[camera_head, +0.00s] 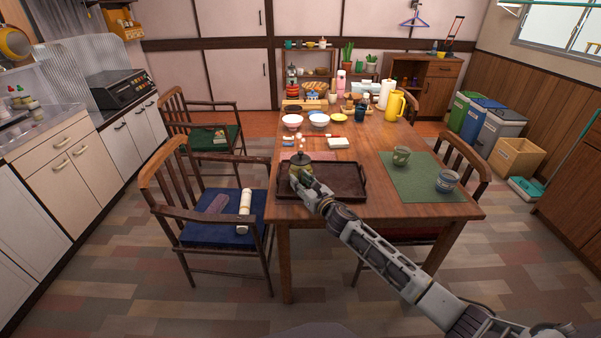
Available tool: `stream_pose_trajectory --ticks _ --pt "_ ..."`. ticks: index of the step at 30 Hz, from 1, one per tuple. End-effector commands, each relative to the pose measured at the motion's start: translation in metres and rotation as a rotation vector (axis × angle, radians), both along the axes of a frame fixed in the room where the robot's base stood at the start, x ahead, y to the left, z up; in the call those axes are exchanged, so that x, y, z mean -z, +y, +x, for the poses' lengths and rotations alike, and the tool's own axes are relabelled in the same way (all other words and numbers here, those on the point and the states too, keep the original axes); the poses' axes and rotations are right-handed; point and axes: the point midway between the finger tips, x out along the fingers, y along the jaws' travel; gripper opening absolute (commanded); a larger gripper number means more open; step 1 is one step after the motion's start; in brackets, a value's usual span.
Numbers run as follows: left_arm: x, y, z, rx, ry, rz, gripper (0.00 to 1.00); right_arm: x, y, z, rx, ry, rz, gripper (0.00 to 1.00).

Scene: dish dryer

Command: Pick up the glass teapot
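The glass teapot (299,160) looks dark greenish with a rounded lid, and stands at the left part of a dark brown tray (348,183) on the wooden table (372,144). My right arm reaches in from the lower right. My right gripper (301,179) is at the near side of the teapot and covers its lower front. The gripper is small in the picture, so I cannot tell whether its fingers are open or closed, or whether they touch the teapot. My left gripper is not in view.
A green mat (422,188) with a green cup (401,156) and a patterned cup (446,181) lies right of the tray. Bowls (292,121) and a yellow pitcher (394,106) stand farther back. Chairs (205,211) surround the table. The tray's right half is bare.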

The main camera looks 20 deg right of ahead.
Motion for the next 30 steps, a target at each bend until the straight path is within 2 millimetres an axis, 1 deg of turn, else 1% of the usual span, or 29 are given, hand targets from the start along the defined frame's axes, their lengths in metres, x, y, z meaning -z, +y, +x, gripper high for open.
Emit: stream_pose_trajectory --ticks 11,19,28,30 --pt "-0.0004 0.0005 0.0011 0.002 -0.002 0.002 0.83 0.0002 -0.0002 -0.0003 0.000 0.000 0.000 0.35" --pt "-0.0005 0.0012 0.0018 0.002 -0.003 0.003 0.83 0.0003 -0.0002 -0.0004 0.000 0.000 0.000 0.00" --pt "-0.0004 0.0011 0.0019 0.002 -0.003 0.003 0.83 0.0000 0.0004 -0.0004 -0.001 0.000 0.000 0.00" --pt "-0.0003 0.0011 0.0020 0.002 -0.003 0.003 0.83 -0.0032 0.0008 0.0001 -0.002 -0.005 0.000 0.00"
